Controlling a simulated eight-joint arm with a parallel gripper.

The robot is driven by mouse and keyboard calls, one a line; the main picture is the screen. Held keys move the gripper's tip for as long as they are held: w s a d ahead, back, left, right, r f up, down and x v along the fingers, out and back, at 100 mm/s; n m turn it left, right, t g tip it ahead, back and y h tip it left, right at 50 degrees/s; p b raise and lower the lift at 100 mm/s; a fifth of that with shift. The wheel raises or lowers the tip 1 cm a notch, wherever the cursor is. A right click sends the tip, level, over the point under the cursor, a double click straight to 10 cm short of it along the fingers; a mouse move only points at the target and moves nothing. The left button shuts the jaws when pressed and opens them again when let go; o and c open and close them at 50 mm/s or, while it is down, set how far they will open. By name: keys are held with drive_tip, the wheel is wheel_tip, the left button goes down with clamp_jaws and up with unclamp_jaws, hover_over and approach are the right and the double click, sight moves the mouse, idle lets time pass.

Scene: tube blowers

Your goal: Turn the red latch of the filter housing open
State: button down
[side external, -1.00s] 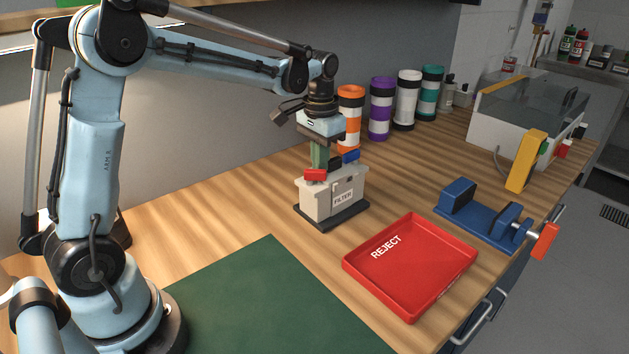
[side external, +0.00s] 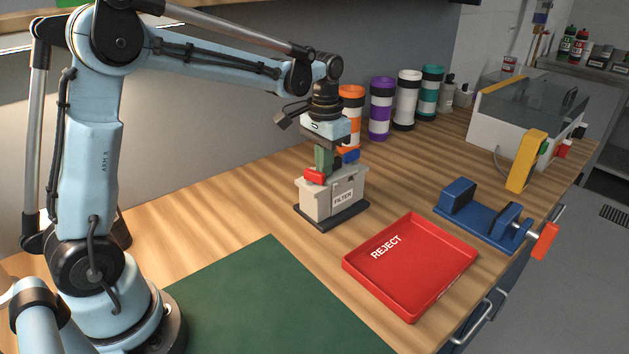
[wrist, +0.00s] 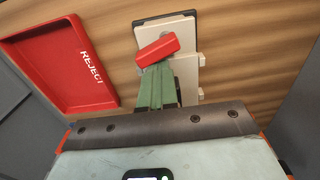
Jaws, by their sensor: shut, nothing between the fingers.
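In the wrist view the red latch (wrist: 157,50) lies at a slant across the cream housing top (wrist: 186,72). My gripper (side external: 322,167) points down just behind the latch, its green fingers closed together with nothing between them. In the wrist view the fingertips (wrist: 156,72) are right against or very near the latch; I cannot tell if they touch. The fingers hide part of the housing top.
A red REJECT tray (side external: 425,275) lies to the right of the housing, with a blue clamp (side external: 485,220) beyond it. Several banded canisters (side external: 380,110) stand behind. A green mat (side external: 265,300) lies in front. The wood around the housing is clear.

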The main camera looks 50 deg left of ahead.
sight(322, 175)
drive_tip(key=shift+s+d+r, duration=0.1)
drive_tip(key=shift+s+d, duration=0.45)
drive_tip(key=shift+d, duration=0.1)
idle(0.5)
wheel_tip(322, 175, up, 7)
idle(0.9)
drive_tip(key=shift+s+d+r, duration=0.1)
drive_tip(key=shift+s+d, duration=0.1)
drive_tip(key=shift+s, duration=0.25)
drive_tip(key=s+d+f+t, duration=0.1)
drive_tip(key=s+f+t, duration=0.1)
drive_tip(key=s, duration=0.4)
drive_tip(key=s+d+f+t, duration=0.2)
drive_tip(key=s+f+t, duration=0.1)
drive_tip(key=s+t, duration=0.2)
drive_tip(key=shift+s+d, duration=0.3)
drive_tip(key=shift+s, duration=0.35)
